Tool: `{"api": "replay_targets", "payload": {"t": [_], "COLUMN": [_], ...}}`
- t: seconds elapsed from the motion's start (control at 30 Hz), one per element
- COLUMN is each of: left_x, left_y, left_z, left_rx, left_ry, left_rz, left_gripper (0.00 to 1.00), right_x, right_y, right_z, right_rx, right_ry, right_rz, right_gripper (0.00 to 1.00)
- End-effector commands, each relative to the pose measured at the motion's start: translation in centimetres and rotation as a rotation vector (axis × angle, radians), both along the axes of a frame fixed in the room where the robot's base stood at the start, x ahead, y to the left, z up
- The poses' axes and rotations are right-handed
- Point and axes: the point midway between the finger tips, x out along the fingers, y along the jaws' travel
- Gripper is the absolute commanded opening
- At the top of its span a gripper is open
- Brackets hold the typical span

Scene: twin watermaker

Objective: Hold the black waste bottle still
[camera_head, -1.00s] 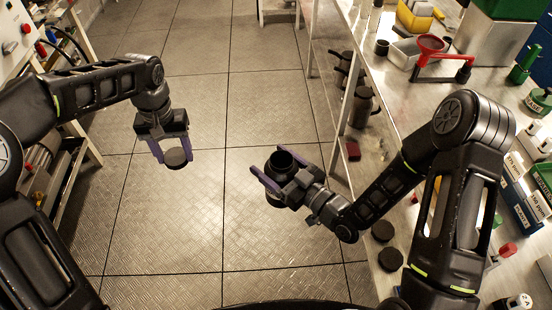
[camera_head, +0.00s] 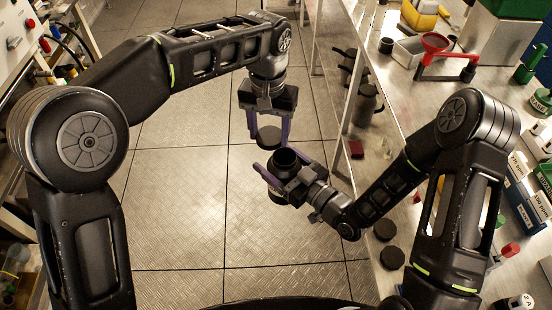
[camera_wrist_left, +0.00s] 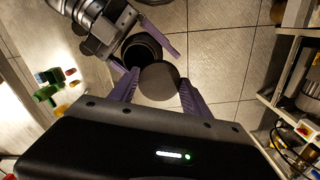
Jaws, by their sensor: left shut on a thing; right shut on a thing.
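The black waste bottle (camera_head: 286,158) is near the middle of the head view, upright or nearly so, with its round mouth open. My right gripper (camera_head: 273,172) is shut on its body and holds it above the floor. My left gripper (camera_head: 268,140) is shut on a dark round lid (camera_head: 269,134), just above and behind the bottle in the picture. In the left wrist view the lid (camera_wrist_left: 159,82) sits between the purple fingers and partly overlaps the open bottle mouth (camera_wrist_left: 142,48). I cannot tell whether lid and bottle touch. The bottle's lower part is mostly hidden.
A metal bench on the right carries a red funnel stand (camera_head: 437,52) and two dark round caps (camera_head: 384,230) near its edge. Dark jugs (camera_head: 366,103) stand on a shelf below it. The tiled floor (camera_head: 190,210) is clear.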

Motion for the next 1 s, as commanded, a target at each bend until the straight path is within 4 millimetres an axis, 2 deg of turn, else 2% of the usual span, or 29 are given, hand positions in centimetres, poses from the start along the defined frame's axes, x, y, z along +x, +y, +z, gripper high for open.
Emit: {"api": "replay_targets", "payload": {"t": [0.03, 0.1, 0.23, 0.3, 0.73, 1.0], "left_x": [-0.5, -1.2, -2.0, -2.1, -2.4, -2.5], "left_y": [-1.3, -2.7, -4.0, -3.5, -3.3, -3.3], "left_z": [0.6, 1.2, 2.4, 2.9, 2.7, 1.0], "left_rx": [0.001, 0.000, 0.001, 0.001, 0.001, 0.003], "left_ry": [-0.003, -0.002, -0.003, -0.001, 0.000, 0.002], "left_rz": [-0.013, -0.021, 0.001, 0.040, 0.052, 0.051], "left_gripper": [0.19, 0.19, 0.19, 0.19, 0.19, 0.19], "right_x": [0.0, 0.0, 0.0, 0.0, 0.0, 0.0], "right_y": [0.0, 0.0, 0.0, 0.0, 0.0, 0.0], "right_z": [0.2, 0.2, 0.2, 0.1, 0.1, 0.1], "right_rx": [0.002, 0.002, 0.002, 0.002, 0.002, 0.002], "right_ry": [-0.004, -0.004, -0.004, -0.004, -0.004, -0.004], "right_rz": [0.001, 0.001, 0.001, 0.001, 0.001, 0.001], "right_gripper": [0.04, 0.04, 0.04, 0.04, 0.04, 0.04]}}
